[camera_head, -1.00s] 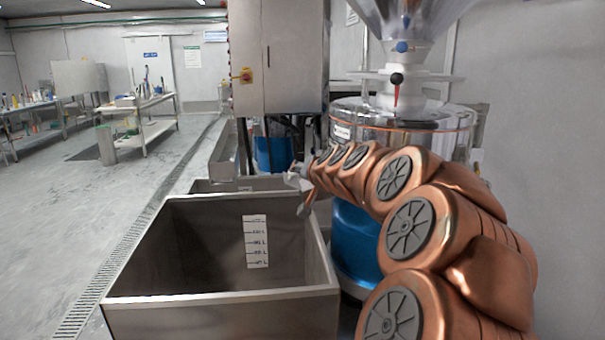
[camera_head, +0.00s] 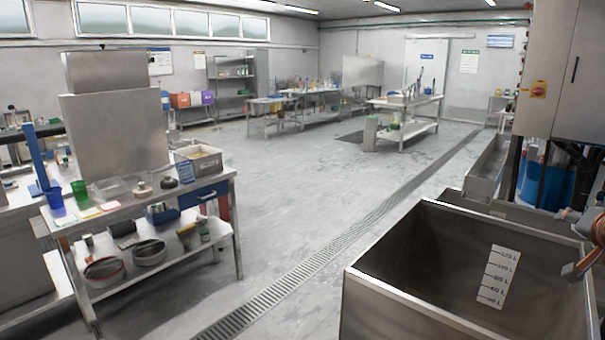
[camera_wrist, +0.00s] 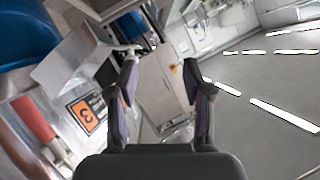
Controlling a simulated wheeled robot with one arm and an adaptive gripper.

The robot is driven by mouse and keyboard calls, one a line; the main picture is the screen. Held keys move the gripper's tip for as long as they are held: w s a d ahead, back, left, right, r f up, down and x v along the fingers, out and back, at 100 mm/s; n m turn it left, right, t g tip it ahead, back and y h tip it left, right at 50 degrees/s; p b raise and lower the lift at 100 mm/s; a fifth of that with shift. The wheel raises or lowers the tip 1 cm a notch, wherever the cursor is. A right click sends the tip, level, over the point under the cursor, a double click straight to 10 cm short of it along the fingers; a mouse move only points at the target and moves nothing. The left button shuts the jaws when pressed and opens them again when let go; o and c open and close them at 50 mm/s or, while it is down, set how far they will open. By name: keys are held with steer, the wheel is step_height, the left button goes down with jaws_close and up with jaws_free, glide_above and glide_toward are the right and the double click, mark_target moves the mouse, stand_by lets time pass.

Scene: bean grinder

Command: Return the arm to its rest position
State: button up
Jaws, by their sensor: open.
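My gripper (camera_wrist: 160,85) shows in the wrist view with its two fingers spread apart and nothing between them. In the head view only a small part of my gripper and the copper end of my arm show at the right edge, beside the right wall of the steel bin (camera_head: 400,305). The rest of my arm is outside that view. The bin is open at the top, looks empty in the part I see, and has a white litre scale (camera_head: 497,276) on an inner wall.
A steel cabinet (camera_head: 575,70) with a yellow and red switch (camera_head: 538,89) stands behind the bin, with a blue drum (camera_head: 545,182) below. A cluttered steel table (camera_head: 75,222) stands at left. The floor (camera_head: 300,200) between is clear, with a drain grate (camera_head: 290,292).

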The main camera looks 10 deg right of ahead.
steer(key=w+a+f+n+y+p, duration=0.1)
steer(key=w+a+n+y, duration=0.15)
steer(key=a, duration=0.55)
steer(key=w+a+f+n+y+p, duration=0.1)
steer(key=w+a+f+n+y, duration=0.1)
steer(key=w+a, duration=0.35)
steer(key=s+a+f+n+g+y+p, duration=0.1)
steer(key=s+a+f+n+g+y, duration=0.15)
steer(key=a, duration=0.75)
steer(key=s+a+f+n+g+y+p, duration=0.1)
steer(key=a+f+y, duration=0.15)
steer(key=a, duration=0.75)
steer(key=s+a+f+n+g+p, duration=0.2)
steer(key=s+a+f+g, duration=0.15)
steer(key=s+a, duration=0.5)
steer(key=s+a+n+g+h+p, duration=0.1)
steer(key=s+g, duration=0.1)
steer(key=s, duration=0.5)
steer(key=s+a+f+n+g+h+p, duration=0.1)
steer(key=s+a+g, duration=0.1)
steer(key=s, duration=0.6)
steer(key=shift+a+f+n+g, duration=0.15)
steer(key=shift+f+n+g, duration=0.15)
steer(key=shift+g, duration=0.5)
steer(key=shift+c, duration=0.3)
steer(key=shift+c, duration=0.5)
